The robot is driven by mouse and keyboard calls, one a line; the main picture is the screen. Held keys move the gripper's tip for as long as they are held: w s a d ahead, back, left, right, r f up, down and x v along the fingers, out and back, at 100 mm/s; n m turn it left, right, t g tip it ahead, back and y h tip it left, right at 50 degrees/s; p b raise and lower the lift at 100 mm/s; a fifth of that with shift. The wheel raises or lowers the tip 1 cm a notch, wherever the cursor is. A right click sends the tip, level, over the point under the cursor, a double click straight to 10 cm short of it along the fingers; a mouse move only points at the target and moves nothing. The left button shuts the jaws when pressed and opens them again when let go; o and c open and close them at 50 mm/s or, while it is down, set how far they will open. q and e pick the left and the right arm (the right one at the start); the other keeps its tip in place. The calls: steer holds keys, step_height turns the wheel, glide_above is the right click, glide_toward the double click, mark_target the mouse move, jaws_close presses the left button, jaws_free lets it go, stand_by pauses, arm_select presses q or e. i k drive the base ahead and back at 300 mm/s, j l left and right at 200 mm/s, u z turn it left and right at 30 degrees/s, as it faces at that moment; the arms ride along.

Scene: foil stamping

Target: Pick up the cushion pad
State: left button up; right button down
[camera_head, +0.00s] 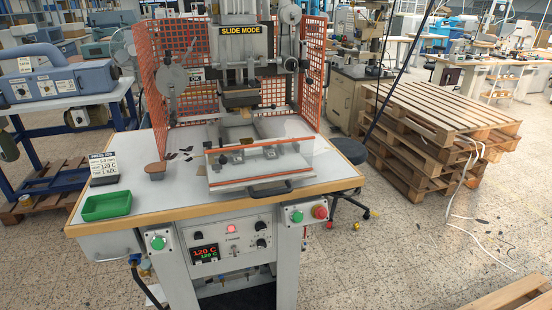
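I cannot tell for sure which thing is the cushion pad. A small brown-topped piece (155,168) lies on the left of the press table (330,170), beside several small dark scraps (180,155). A dark block (104,180) with a printed card (103,164) stands at the table's left edge. A green tray (106,205) sits at the front left corner and looks empty. The stamping press (240,60) stands behind, with a clear-fronted sliding bed (262,165). Neither of my grippers is in view.
Orange mesh guards (313,75) flank the press on both sides. A handle (270,187) sticks out in front of the bed. A dark stool (350,151) and stacked wooden pallets (430,110) stand to the right. Bare table lies between the tray and the bed.

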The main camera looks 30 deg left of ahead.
mark_target(154, 168)
steer(key=u, duration=1.85)
